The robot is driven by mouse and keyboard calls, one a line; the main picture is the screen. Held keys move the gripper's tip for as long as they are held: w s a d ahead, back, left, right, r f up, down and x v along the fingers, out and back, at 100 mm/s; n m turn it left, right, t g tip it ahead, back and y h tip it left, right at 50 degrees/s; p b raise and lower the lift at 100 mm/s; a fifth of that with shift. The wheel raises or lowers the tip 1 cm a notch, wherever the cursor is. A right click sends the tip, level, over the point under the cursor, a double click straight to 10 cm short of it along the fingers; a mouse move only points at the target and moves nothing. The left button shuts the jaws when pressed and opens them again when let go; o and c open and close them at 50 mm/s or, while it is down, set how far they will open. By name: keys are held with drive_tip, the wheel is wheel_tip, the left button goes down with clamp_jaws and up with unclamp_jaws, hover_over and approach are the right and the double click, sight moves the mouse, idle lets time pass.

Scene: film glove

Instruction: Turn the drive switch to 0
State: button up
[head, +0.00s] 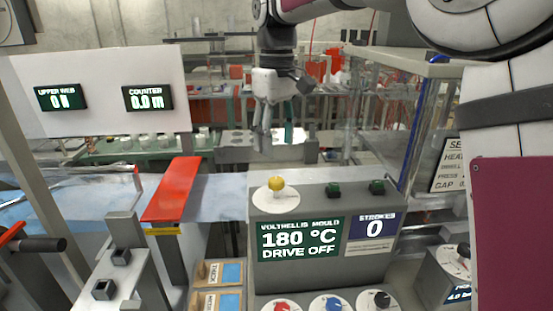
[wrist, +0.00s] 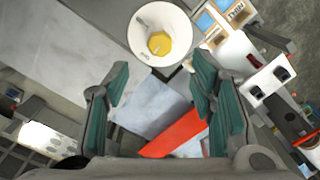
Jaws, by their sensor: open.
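A yellow knob (head: 276,184) sits on a round white dial (head: 275,198) at the left of the top of the grey control box (head: 325,200). The box's green display (head: 299,240) reads "VOLTHELLIS MOULD 180 °C DRIVE OFF". In the wrist view the yellow knob (wrist: 159,43) and its white dial (wrist: 150,22) lie beyond my fingertips, between them across the picture. The dial's small marks are too small to read. My gripper (head: 265,128) hangs pointing down, above and apart from the knob. It is open and empty, its green finger pads (wrist: 160,80) spread apart.
Red (head: 282,306), blue (head: 331,304) and black (head: 378,300) knobs sit lower in front. Two green buttons (head: 333,189) share the box top. A red bar (head: 174,188) stands left over the film. A clear guard (head: 405,125) stands at the right.

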drive_tip(key=shift+r, duration=1.5)
